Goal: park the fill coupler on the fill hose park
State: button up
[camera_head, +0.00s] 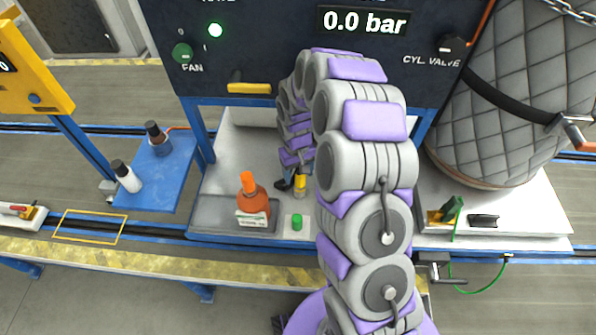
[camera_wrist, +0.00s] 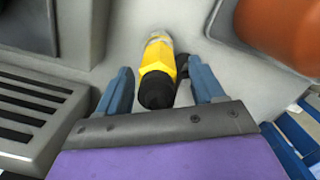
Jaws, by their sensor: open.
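A yellow fitting with a black end and a pale metal tip, which looks like the fill coupler (camera_wrist: 157,72), is in the wrist view. It lies between the two blue fingers of my gripper (camera_wrist: 162,84), with a gap to each finger. My gripper is open. In the head view the coupler (camera_head: 300,182) is a small yellow piece on the pale deck, beside my gripper (camera_head: 289,179), which is partly hidden by my arm. A dark curved part (camera_wrist: 182,66) is just right of the coupler in the wrist view. I cannot make out a separate fill hose park.
An orange bottle (camera_head: 252,200) stands in a grey tray (camera_head: 212,212) left of my gripper. A green-topped piece (camera_head: 297,222) is in front. A slotted grey block (camera_wrist: 35,112) is at left in the wrist view. The dark panel (camera_head: 260,60) rises behind; a quilted cylinder (camera_head: 500,110) stands right.

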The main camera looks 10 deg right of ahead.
notch_tip(320, 180, up, 17)
jog(key=w+p, duration=0.1)
jog(key=p, duration=0.2)
jog(key=shift+w+a, duration=0.15)
jog(key=shift+w, duration=0.1)
jog(key=shift+r, duration=0.15)
dwell(0.5)
jog(key=s+r, duration=0.3)
jog(key=s, duration=0.9)
jog(key=s+r+m, duration=0.1)
jog(key=s+r, duration=0.2)
jog(key=s, duration=0.9)
jog(key=s+r+m, duration=0.1)
jog(key=s+r, duration=0.2)
jog(key=s, duration=0.9)
jog(key=shift+s+d+g, duration=0.2)
jog(key=shift+s+g, duration=0.2)
